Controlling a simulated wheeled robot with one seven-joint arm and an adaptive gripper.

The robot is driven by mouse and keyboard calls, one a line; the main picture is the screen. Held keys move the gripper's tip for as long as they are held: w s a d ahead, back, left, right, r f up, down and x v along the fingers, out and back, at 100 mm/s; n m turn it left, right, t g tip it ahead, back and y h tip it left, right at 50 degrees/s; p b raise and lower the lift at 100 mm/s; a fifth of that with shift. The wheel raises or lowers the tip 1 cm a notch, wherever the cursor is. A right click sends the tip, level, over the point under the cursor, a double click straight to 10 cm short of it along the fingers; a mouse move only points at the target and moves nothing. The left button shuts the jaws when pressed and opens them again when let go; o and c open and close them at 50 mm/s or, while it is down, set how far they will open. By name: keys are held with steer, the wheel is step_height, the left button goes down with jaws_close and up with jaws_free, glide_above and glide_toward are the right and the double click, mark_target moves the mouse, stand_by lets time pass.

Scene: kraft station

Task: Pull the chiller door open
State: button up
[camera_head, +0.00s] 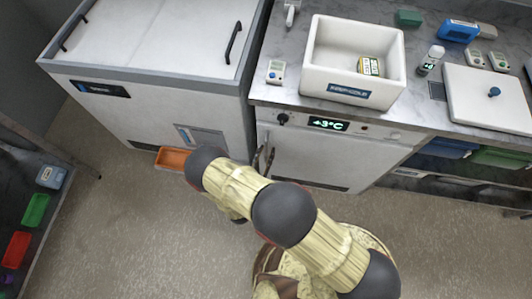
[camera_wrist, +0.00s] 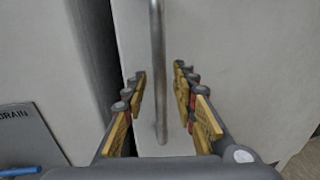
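The chiller door (camera_head: 318,160) is a white front under the counter, below a panel with a lit +3°C display (camera_head: 328,124). It looks shut. Its handle is a vertical grey metal bar (camera_wrist: 157,50) near the door's left edge, seen in the wrist view. My gripper (camera_wrist: 160,72) is open, with one finger on each side of the bar. Gaps show between the bar and both fingers, so it is not gripped. In the head view my arm covers the lower left of the door and most of the gripper.
A white chest unit (camera_head: 150,119) stands left of the chiller, with an orange tray (camera_head: 173,158) low at its front. A white open box (camera_head: 313,83) and a white lid (camera_head: 486,100) are on the counter. Floor in front is clear apart from my body.

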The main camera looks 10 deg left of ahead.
steer(key=shift+w, duration=0.2)
steer(key=shift+c, duration=0.7)
jaws_close()
